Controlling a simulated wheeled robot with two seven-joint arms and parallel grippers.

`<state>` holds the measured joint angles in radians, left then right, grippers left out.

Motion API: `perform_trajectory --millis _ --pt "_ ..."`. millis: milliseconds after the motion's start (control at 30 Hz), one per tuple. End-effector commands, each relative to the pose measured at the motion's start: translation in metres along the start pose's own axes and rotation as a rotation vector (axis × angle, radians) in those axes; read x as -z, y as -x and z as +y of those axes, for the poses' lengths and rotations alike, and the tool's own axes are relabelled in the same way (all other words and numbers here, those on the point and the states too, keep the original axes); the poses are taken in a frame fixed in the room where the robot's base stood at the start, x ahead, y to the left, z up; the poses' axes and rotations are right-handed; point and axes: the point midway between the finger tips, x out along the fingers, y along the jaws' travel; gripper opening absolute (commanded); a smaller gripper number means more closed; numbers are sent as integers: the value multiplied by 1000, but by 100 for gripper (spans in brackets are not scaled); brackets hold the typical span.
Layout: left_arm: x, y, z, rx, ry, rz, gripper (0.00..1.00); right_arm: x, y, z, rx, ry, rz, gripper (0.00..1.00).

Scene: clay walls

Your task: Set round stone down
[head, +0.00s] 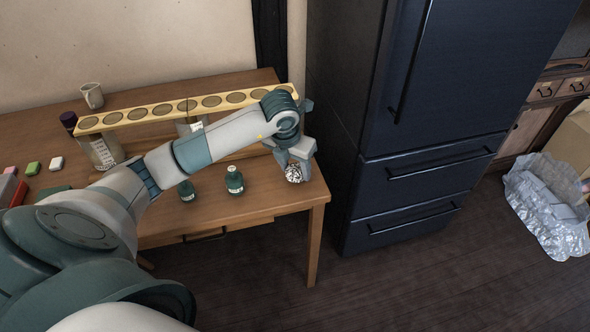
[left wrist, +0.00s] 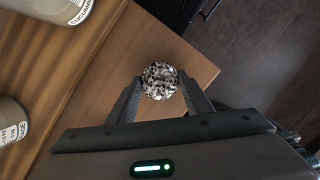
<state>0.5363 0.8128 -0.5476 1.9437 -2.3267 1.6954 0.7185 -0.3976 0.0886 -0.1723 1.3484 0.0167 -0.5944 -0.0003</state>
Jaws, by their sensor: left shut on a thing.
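The round stone (left wrist: 160,80) is white with black speckles. In the left wrist view it sits between the two fingertips of my left gripper (left wrist: 160,92), which is shut on it. In the head view the round stone (head: 294,173) shows below my left gripper (head: 296,160), over the right end of the wooden table (head: 262,196). I cannot tell whether the stone touches the tabletop. My right gripper is not in view.
Two small dark bottles (head: 235,180) stand left of my gripper. A long yellow rack with round holes (head: 160,110) runs behind my arm. A mug (head: 92,95) stands at the back. A dark fridge (head: 420,110) rises right of the table.

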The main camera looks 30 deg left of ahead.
Motion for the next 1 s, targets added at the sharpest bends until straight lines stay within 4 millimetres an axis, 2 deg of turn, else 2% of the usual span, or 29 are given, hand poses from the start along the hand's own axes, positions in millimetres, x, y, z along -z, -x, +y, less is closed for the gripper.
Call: perform_trajectory --millis 133,567,600,667,1000 --pt "3 -11 0 1 1 0 17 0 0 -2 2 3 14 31" --pt "4 -16 0 0 0 -1 17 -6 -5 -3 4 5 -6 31" --pt "4 -15 0 0 0 0 53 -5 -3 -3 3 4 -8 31" --pt "4 -15 0 0 0 0 64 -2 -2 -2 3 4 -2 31" --pt "4 -14 0 0 0 0 64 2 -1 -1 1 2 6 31"
